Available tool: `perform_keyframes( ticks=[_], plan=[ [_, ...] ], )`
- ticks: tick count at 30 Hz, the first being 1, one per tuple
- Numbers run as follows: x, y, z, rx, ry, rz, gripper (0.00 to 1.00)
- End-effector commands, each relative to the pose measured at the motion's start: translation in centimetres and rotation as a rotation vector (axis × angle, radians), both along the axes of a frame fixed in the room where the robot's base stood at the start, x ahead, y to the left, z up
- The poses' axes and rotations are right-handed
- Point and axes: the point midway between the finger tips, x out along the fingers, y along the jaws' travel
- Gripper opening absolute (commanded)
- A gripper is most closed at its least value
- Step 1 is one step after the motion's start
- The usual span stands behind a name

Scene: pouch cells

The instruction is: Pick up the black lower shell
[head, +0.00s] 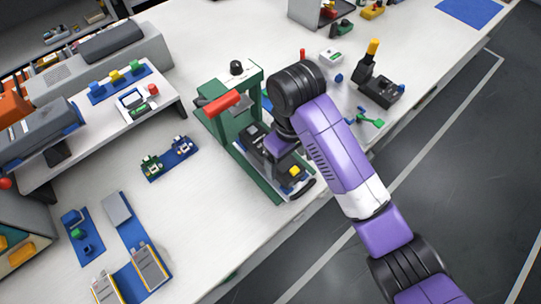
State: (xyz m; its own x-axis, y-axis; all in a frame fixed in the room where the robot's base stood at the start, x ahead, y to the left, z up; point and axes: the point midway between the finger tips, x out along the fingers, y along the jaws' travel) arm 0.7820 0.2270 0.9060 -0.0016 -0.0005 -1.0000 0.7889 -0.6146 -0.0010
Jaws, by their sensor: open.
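A black part that looks like the black lower shell (254,134) lies in the green press-like fixture (239,118), partly covered by my gripper and wrist. My gripper (271,151) points down over the fixture's base, close to the black part. It is open; its fingertips are mostly hidden, and I cannot tell whether they touch anything. A small yellow piece (295,171) lies on a dark area at the fixture's front end.
The fixture's red handle (221,103) sticks out to the left. A black stand with a yellow top (374,75) is right of my arm. Blue mats (183,151) with small parts lie left. Bare white table (200,215) lies in front.

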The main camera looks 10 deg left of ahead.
Motion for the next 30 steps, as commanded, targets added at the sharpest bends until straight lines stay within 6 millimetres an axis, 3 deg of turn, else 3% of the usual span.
perform_keyframes(
  ticks=[13,21,30],
  plan=[
    [0.1,-0.3,-4.7,-0.001,0.001,-0.001,0.84],
    [0.1,-0.2,-5.2,0.0,-0.001,-0.001,0.84],
    [0.1,-0.2,-5.2,0.0,-0.001,-0.001,0.25]
  ],
)
